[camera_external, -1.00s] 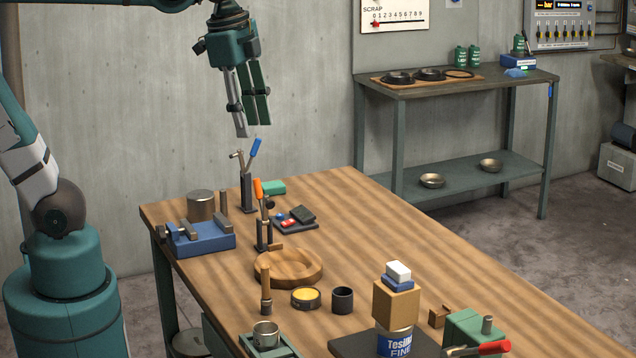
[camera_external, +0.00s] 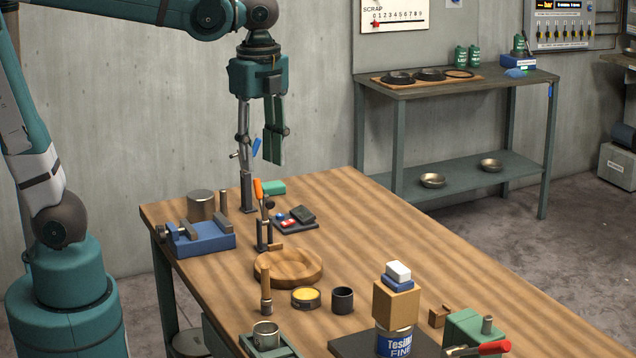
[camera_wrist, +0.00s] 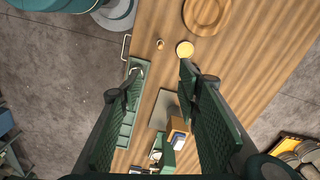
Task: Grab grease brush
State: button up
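What looks like the grease brush (camera_external: 266,290), with a wooden handle and a pale band, stands upright near the table's front left edge, beside an open tin of yellow grease (camera_external: 306,297). In the wrist view the brush (camera_wrist: 160,43) appears small, seen from above, left of the yellow tin (camera_wrist: 185,48). My gripper (camera_external: 260,152) points down, open and empty, high over the far part of the table, well above the brush. In the wrist view the two green fingers (camera_wrist: 162,76) are spread wide, with the brush beyond their tips.
A wooden ring-shaped dish (camera_external: 288,268) lies behind the brush, and a black cup (camera_external: 342,300) stands right of the tin. A metal cup (camera_external: 266,334) sits in a green tray in front. A stacked can and block (camera_external: 396,305) stand right.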

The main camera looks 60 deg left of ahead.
send_over(266, 298)
jog(key=f, duration=2.7)
jog(key=shift+w+a+f, duration=0.15)
jog(key=shift+a+f, duration=0.15)
jog(key=shift+a, duration=0.1)
jog(key=shift+f, duration=0.15)
jog(key=shift+f, duration=1.15)
jog(key=shift+f, duration=0.1)
jog(key=shift+f+b, duration=0.65)
jog(key=shift+f, duration=1.85)
jog(key=shift+a, duration=0.1)
jog(key=c, duration=1)
